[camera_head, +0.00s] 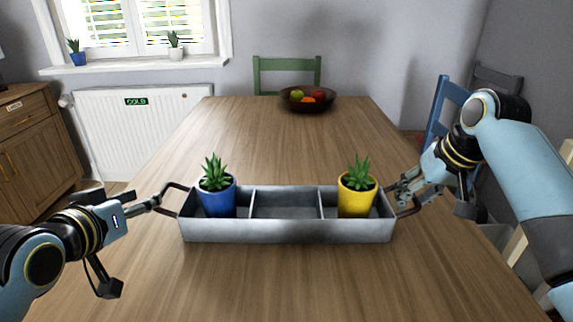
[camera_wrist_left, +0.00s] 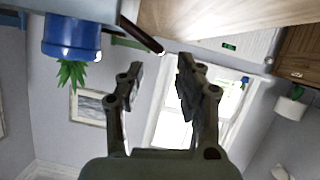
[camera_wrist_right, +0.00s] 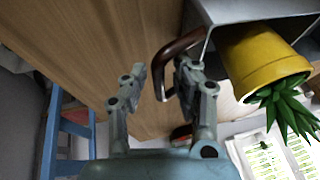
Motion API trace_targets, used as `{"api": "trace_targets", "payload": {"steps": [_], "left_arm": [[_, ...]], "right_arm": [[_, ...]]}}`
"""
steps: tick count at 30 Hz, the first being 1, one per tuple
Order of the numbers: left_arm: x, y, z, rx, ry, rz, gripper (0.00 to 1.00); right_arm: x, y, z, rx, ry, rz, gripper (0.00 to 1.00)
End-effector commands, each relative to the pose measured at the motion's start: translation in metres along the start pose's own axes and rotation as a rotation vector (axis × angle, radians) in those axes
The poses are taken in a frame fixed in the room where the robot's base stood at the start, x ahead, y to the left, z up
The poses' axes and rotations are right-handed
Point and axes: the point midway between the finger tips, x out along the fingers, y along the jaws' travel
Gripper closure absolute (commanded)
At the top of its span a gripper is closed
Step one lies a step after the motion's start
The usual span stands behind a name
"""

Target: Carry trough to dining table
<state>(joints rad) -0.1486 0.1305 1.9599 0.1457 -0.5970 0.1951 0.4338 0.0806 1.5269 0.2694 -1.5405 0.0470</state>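The grey metal trough (camera_head: 290,232) has three compartments and appears to rest level on the wooden dining table (camera_head: 270,140). A blue pot with a plant (camera_head: 216,195) stands in its left compartment and a yellow pot with a plant (camera_head: 357,196) in its right one; the middle one is empty. My left gripper (camera_head: 155,203) is at the left handle (camera_head: 172,190); in the left wrist view its fingers (camera_wrist_left: 158,75) are apart, with the handle end just beyond the tips. My right gripper (camera_head: 402,192) is open, its fingers (camera_wrist_right: 160,75) either side of the right handle (camera_wrist_right: 165,58).
A brown fruit bowl (camera_head: 308,98) stands at the table's far end, by a green chair (camera_head: 287,64). A blue chair (camera_head: 440,108) is on the right. A wooden cabinet (camera_head: 35,150) and a white radiator (camera_head: 145,130) are at the left. The table's middle is clear.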

Motion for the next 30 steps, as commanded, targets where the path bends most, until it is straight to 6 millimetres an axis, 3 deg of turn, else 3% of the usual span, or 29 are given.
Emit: {"api": "trace_targets", "payload": {"steps": [6,11,14,24,30], "left_arm": [[-0.037,-0.001,0.000,0.003,-0.001,-0.001,0.65],[-0.046,0.000,0.000,0.000,-0.001,0.000,0.65],[-0.047,0.000,0.000,0.000,0.000,0.000,0.65],[-0.046,0.000,0.000,0.000,0.000,0.000,0.65],[-0.046,0.000,0.000,0.000,0.000,0.000,0.65]], "right_arm": [[0.000,0.000,0.000,0.000,0.000,0.000,0.71],[-0.005,0.000,0.000,0.000,0.001,0.000,0.71],[-0.018,0.001,-0.001,0.000,0.003,0.002,0.71],[-0.092,0.001,-0.001,-0.001,0.004,0.002,0.71],[-0.116,0.000,0.000,0.000,0.001,0.000,0.71]]}}
